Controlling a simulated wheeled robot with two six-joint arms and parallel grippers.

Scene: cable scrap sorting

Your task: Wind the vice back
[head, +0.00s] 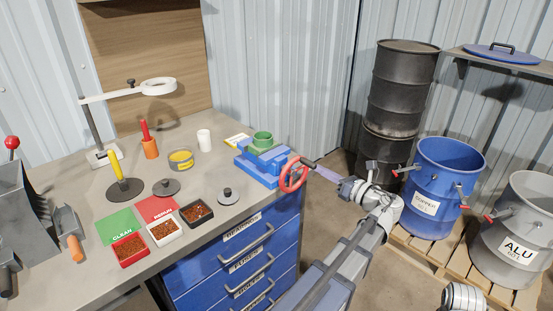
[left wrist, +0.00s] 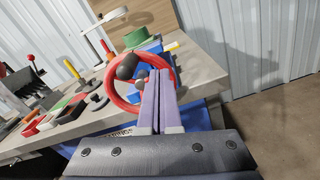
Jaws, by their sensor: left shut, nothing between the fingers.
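The blue vice (head: 258,168) is at the right end of the workbench, with a green round part (head: 262,139) at its top. Its red handwheel (head: 284,184) faces the bench's right side and has a black crank knob (head: 307,161). My left gripper (head: 318,168) is shut and empty, just right of the wheel near the knob. In the left wrist view the closed fingers (left wrist: 158,74) overlap the red wheel (left wrist: 116,98), with the black knob (left wrist: 127,66) just left of them. I cannot tell whether they touch the wheel.
The workbench (head: 225,150) carries trays of scrap, lids, a ring lamp (head: 158,86) and a white cup (head: 204,139). Blue drawers (head: 235,265) are below. Right of my arm stand black drums (head: 400,90), a blue copper bin (head: 445,170) and a grey ALU bin (head: 520,240) on a pallet.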

